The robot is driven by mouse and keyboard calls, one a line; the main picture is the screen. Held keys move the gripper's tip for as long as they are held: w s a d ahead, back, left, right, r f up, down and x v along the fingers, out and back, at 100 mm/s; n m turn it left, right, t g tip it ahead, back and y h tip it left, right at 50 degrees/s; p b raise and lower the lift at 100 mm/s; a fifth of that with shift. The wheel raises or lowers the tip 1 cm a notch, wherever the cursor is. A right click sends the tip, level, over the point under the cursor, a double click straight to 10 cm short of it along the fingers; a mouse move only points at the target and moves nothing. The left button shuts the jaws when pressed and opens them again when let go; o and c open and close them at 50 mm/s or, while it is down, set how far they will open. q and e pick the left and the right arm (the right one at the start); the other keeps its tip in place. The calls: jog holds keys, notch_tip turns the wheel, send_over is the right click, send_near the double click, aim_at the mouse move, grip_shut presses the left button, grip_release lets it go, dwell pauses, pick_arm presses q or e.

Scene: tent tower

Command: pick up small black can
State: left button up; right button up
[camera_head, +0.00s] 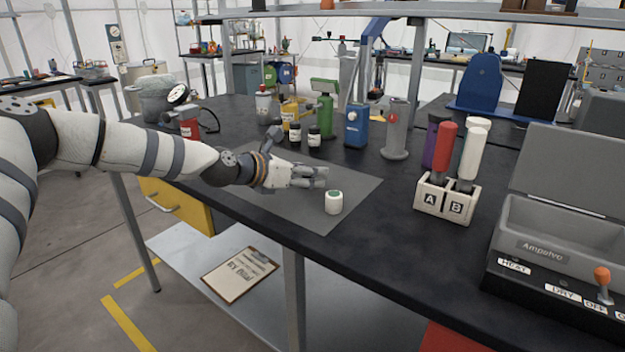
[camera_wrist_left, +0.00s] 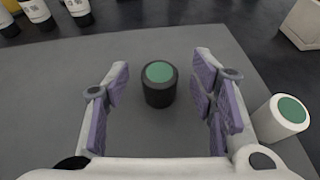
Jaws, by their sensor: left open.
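The small black can (camera_wrist_left: 158,93) has a green top and stands upright on the grey mat (camera_wrist_left: 215,45). In the left wrist view it lies between the two fingers, with a gap on each side. My left gripper (camera_wrist_left: 160,95) is open and empty, its purple-padded fingers apart. In the head view my left gripper (camera_head: 318,177) is low over the mat (camera_head: 350,190), and the black can is hidden there behind the gripper. My right gripper is not in view.
A white can (camera_head: 333,203) with a green top stands just beside the left gripper; it also shows outside a finger in the wrist view (camera_wrist_left: 280,117). Dark-capped bottles (camera_head: 314,137) stand behind. A box marked A and B (camera_head: 447,201) stands to the right.

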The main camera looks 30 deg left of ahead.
pick_arm(q)
jog(key=shift+w+d+f, duration=0.1)
jog(key=shift+w+f, duration=0.55)
jog(key=shift+f, duration=0.15)
jog(key=shift+w+r, duration=0.1)
jog(key=shift+r, duration=0.3)
jog(key=c, duration=1.1)
jog(key=shift+o, duration=0.2)
jog(key=shift+r, duration=0.1)
